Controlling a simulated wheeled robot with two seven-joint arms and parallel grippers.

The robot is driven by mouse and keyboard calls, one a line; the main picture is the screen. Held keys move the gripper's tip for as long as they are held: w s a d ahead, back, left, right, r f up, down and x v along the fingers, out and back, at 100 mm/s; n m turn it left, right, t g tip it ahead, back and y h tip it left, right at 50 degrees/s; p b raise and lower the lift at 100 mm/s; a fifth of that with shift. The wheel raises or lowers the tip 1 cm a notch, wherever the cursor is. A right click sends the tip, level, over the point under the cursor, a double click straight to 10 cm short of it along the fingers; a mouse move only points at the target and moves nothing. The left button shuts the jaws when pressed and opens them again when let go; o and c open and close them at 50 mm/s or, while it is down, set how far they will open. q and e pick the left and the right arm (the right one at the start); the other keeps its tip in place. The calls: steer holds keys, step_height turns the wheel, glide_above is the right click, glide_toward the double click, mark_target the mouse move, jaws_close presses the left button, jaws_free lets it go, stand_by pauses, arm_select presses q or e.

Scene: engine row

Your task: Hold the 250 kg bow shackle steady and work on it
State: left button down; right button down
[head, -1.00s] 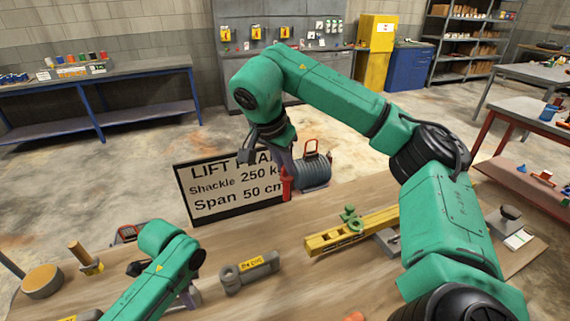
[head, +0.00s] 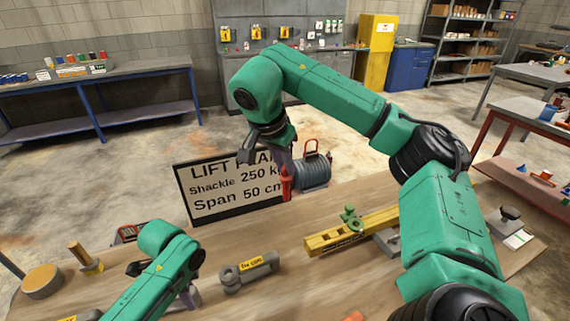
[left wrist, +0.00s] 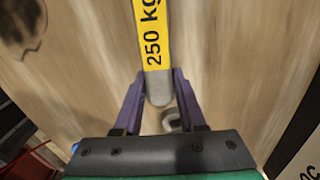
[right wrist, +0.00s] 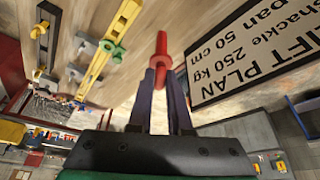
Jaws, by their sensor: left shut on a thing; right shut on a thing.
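In the left wrist view a grey bar-like part with a yellow "250 kg" tag (left wrist: 152,35) reaches up from between the fingers of my left gripper (left wrist: 160,100), which is shut on its rounded grey end. In the head view my left gripper (head: 191,297) is low over the bench, its tips partly hidden by my arm. A grey shackle with a yellow label (head: 250,272) shows just right of it; its lettering is too small to read. My right gripper (right wrist: 160,75) is shut on a red pin-like part (right wrist: 161,50), which stands before the sign in the head view (head: 286,182).
The lift plan sign (head: 215,200) reads shackle 250 kg, span 50 cm. A grey spool (head: 312,174) is beside the red part. A yellow beam (head: 335,238) with a green fitting (head: 351,217) lies to the right. A mallet-like thing (head: 40,280) is at far left.

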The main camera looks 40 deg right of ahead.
stand_by(0.7)
steer(key=w+a+n+t, duration=0.2)
steer(key=w+a+n, duration=0.3)
steer(key=a, duration=0.5)
steer(key=w+a+f+n+y, duration=0.1)
steer(key=a+f+n, duration=0.2)
steer(key=a, duration=1.1)
steer(key=a+f+n+t+y, duration=0.1)
steer(key=a+f+n, duration=0.2)
steer(key=a, duration=1.2)
steer(key=shift+w+f+y, duration=0.35)
steer(key=shift+f+y, duration=0.05)
steer(key=shift+f, duration=0.05)
steer(key=shift+a, duration=0.1)
steer(key=shift+f, duration=2.9)
steer(key=shift+f, duration=0.7)
